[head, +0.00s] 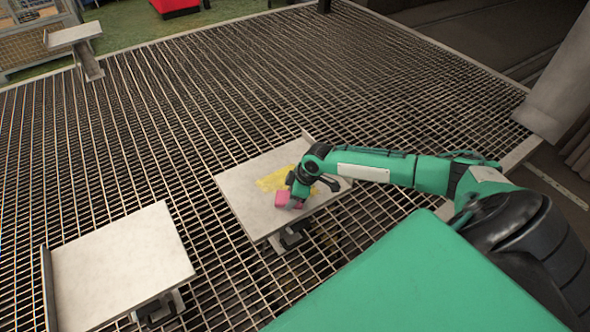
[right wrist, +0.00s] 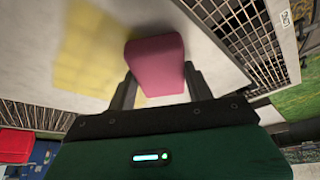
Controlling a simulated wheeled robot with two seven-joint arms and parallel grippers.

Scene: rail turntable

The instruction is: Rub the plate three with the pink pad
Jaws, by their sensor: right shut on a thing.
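My right gripper (head: 298,190) is over a pale plate (head: 248,197) that bears a yellow smear (head: 272,181). It is shut on the pink pad (head: 284,200). In the right wrist view the pink pad (right wrist: 155,66) sits between the two dark fingers (right wrist: 157,90), with the yellow smear (right wrist: 88,55) beside it on the left. The pad is on or just above the plate; I cannot tell if it touches. I see no number on the plate. The arm and gripper hide part of the plate's right side. My left gripper is not in view.
A second pale plate (head: 120,268) stands at the lower left and looks clean. A third, smaller one (head: 75,34) is at the far upper left. Metal grating (head: 200,90) lies around them, with a red object (head: 174,6) beyond its far edge. A thick grey post (head: 560,85) stands at the right.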

